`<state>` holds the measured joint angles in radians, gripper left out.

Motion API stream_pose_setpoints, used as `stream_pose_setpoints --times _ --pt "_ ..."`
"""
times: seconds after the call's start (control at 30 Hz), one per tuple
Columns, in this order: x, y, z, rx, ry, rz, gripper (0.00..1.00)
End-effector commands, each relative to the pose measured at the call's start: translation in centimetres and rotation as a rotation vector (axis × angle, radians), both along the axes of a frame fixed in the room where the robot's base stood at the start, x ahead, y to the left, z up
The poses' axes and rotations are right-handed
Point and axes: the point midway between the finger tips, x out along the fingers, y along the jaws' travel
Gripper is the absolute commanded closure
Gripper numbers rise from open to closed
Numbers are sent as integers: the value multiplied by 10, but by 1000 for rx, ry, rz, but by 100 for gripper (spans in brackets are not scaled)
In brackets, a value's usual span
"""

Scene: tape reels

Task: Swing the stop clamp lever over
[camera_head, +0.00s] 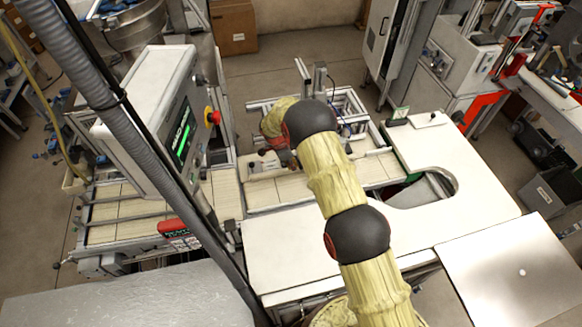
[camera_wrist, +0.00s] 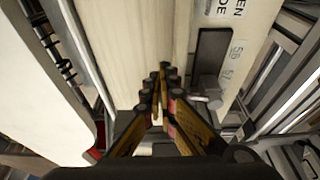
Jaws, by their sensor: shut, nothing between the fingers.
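My gripper (camera_wrist: 164,78) is shut and empty in the wrist view, its fingertips together over a pale beige surface (camera_wrist: 125,45). Just right of the fingers is a dark grey bracket or slot (camera_wrist: 212,55) with a short grey metal lever-like part (camera_wrist: 207,92) at its lower end. This may be the stop clamp lever. The fingers appear close to it on its left; I cannot tell if they touch. In the head view my arm hides most of the gripper above the conveyor, and the lever cannot be made out.
A beige plate with printed lettering (camera_wrist: 235,12) lies beside the bracket. Metal rails (camera_wrist: 72,45) run along the left. In the head view a grey control box with a green display (camera_head: 150,115) stands left of my arm, and a white worktop (camera_head: 290,255) lies in front.

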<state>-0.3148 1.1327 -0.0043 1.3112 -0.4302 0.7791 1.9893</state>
Motion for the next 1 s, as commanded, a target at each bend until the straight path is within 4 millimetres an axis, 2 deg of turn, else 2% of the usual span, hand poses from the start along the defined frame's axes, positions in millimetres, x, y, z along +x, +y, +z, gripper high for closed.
stream_pose_setpoints --times 0.4,0.87,1.0 --pt "-7 -21 -3 -1 0 198 100" --pt "-8 -22 0 -1 0 210 100" --pt "-8 -18 11 -1 -1 211 100"
